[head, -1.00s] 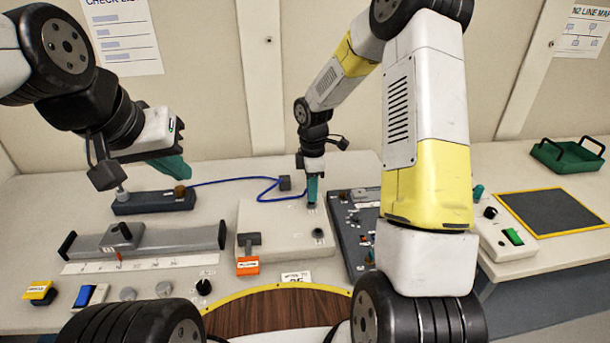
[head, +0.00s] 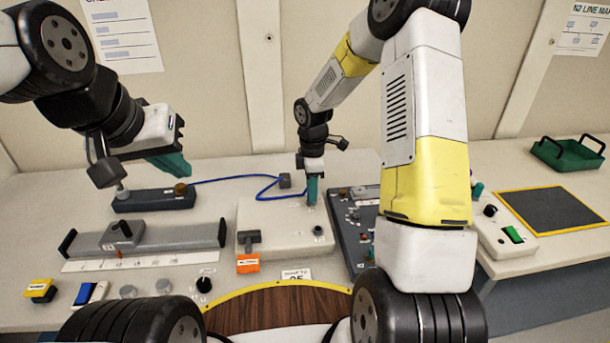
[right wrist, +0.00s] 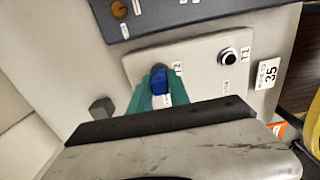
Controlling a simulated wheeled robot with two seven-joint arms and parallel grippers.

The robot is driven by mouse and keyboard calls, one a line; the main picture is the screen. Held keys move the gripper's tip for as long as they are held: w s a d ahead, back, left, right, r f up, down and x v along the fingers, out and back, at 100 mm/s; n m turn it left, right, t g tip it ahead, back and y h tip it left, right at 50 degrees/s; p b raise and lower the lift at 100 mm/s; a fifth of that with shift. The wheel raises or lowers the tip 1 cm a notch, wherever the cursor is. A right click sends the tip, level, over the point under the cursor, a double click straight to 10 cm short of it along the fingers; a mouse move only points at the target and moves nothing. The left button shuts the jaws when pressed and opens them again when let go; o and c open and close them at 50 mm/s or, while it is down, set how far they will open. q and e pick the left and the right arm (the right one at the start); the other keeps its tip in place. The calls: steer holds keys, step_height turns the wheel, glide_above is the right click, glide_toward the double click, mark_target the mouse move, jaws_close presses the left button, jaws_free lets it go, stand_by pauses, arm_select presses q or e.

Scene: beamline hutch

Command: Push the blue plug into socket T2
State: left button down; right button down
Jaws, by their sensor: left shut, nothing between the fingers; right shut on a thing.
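The blue plug (right wrist: 160,82) is between the teal fingers of my right gripper (head: 312,196), which is shut on it. The right wrist view shows the plug at the T2 label on the pale socket panel (head: 272,222). The opening of socket T2 is hidden under the plug, and I cannot tell how deep the plug sits. Socket T1 (right wrist: 229,57) is empty beside it and also shows in the head view (head: 318,231). A blue cable (head: 235,180) runs to the plug. My left gripper (head: 178,165) is shut and empty above the dark box.
The dark box (head: 140,203) stands at the back left, with a grey slider unit (head: 160,238) in front. A grey block (head: 285,181) stands by the cable. A dark panel with small parts (head: 350,230) is close right of the socket panel. A green tray (head: 566,155) is far right.

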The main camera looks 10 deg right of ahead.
steer(key=shift+f, duration=0.1)
steer(key=c, duration=1.1)
jaws_free()
steer(key=shift+c, duration=0.2)
